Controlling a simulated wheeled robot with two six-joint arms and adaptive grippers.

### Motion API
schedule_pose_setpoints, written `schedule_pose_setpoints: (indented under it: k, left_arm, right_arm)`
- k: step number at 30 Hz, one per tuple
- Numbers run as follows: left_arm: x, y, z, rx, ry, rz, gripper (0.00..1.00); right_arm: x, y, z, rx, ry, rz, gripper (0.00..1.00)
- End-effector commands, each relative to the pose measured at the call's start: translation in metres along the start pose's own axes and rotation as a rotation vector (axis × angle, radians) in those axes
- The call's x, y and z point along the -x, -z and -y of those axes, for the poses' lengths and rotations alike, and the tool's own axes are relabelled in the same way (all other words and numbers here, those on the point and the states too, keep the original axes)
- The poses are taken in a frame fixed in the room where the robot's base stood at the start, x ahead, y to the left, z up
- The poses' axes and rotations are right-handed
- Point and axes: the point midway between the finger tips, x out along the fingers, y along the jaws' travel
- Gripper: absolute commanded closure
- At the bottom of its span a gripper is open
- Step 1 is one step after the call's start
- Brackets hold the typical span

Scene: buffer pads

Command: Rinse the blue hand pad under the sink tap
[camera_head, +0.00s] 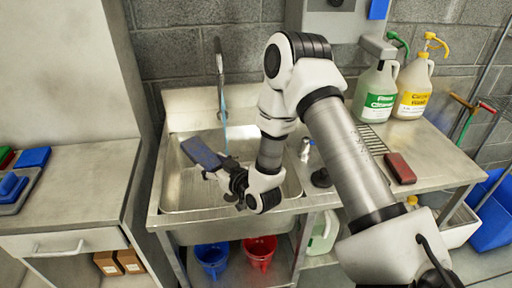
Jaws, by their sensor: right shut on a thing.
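The blue hand pad (201,152) is in my right gripper (222,174), which is shut on its near right end. The pad is tilted and held over the sink basin (174,190), its free end pointing to the back left. The sink tap (220,65) stands at the back of the sink. A thin bluish stream of water (225,115) falls from it toward the pad's right side; I cannot tell whether it touches the pad. My right arm hides the right part of the sink. My left gripper is not in view.
Cleaner jugs, one green-labelled (377,95) and one yellow-labelled (413,92), stand at the back right. A red pad (399,168) lies on the right drainboard. Blue pads (33,157) lie on the left counter (85,185). Blue (211,258) and red (259,252) buckets sit below the sink.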

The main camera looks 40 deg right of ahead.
Motion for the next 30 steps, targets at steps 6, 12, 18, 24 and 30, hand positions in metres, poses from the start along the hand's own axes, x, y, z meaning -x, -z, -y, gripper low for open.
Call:
schedule_pose_setpoints:
  k: [6, 12, 18, 24, 30]
  left_arm:
    - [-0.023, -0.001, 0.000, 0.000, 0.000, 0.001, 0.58]
    - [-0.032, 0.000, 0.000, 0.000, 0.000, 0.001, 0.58]
    - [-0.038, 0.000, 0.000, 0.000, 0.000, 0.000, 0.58]
    - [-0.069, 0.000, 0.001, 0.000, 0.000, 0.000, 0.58]
    - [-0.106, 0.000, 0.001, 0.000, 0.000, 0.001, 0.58]
  right_arm:
    - [0.041, -0.005, -0.085, -0.012, -0.016, -0.169, 0.71]
    - [0.081, -0.011, -0.123, -0.007, -0.058, -0.276, 0.71]
    - [0.087, -0.013, -0.130, 0.003, -0.071, -0.301, 0.71]
    - [0.062, -0.014, -0.131, 0.006, -0.070, -0.302, 0.71]
    - [0.027, -0.009, -0.134, 0.006, -0.069, -0.301, 0.71]
